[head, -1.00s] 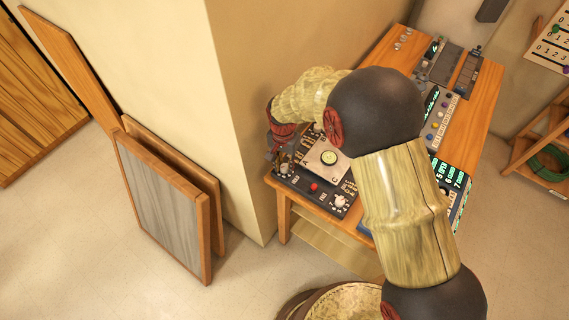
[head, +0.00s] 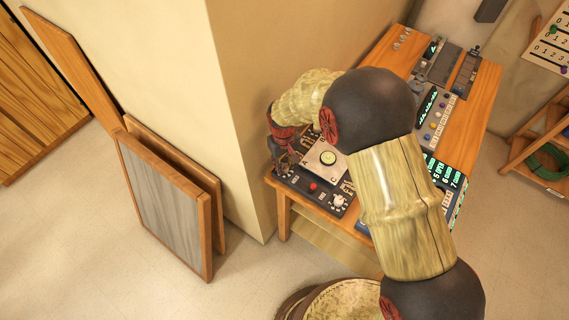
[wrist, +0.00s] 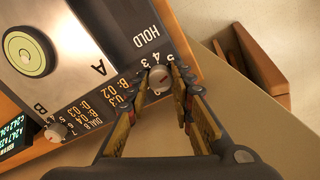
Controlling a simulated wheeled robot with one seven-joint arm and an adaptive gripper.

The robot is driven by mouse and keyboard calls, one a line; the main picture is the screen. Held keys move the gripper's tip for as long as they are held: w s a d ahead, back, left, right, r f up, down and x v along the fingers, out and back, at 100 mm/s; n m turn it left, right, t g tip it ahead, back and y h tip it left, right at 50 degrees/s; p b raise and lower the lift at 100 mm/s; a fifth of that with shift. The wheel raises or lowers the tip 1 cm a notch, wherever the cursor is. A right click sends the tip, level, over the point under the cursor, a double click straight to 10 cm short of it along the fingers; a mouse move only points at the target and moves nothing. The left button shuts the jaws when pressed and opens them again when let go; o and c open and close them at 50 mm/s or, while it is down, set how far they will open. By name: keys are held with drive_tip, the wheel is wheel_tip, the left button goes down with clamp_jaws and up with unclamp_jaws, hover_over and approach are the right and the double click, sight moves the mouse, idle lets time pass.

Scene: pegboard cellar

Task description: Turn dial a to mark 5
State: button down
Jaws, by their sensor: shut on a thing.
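My gripper (wrist: 160,76) is closed around a small pale round knob (wrist: 159,80) with a red line on its top. The printed numbers 5, 4 and 3 show beside this knob in the wrist view; its dial label is not legible to me. In the head view my gripper (head: 283,160) points down at the left corner of the dark control panel (head: 318,198), and it hides the held knob there.
A pale plate with a round greenish disc (wrist: 25,51) and a red button (head: 313,187) are on the panel. The wooden table (head: 480,110) holds more devices further back. A wall corner (head: 245,150) stands close to my gripper. Framed boards (head: 165,205) lean on the left.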

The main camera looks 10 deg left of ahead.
sight(284, 167)
drive_tip(key=shift+n, duration=1.5)
drive_tip(key=c, duration=1.5)
unclamp_jaws()
drive_tip(key=shift+c, duration=0.2)
wheel_tip(284, 167, up, 12)
drive_tip(key=shift+s+a, duration=0.1)
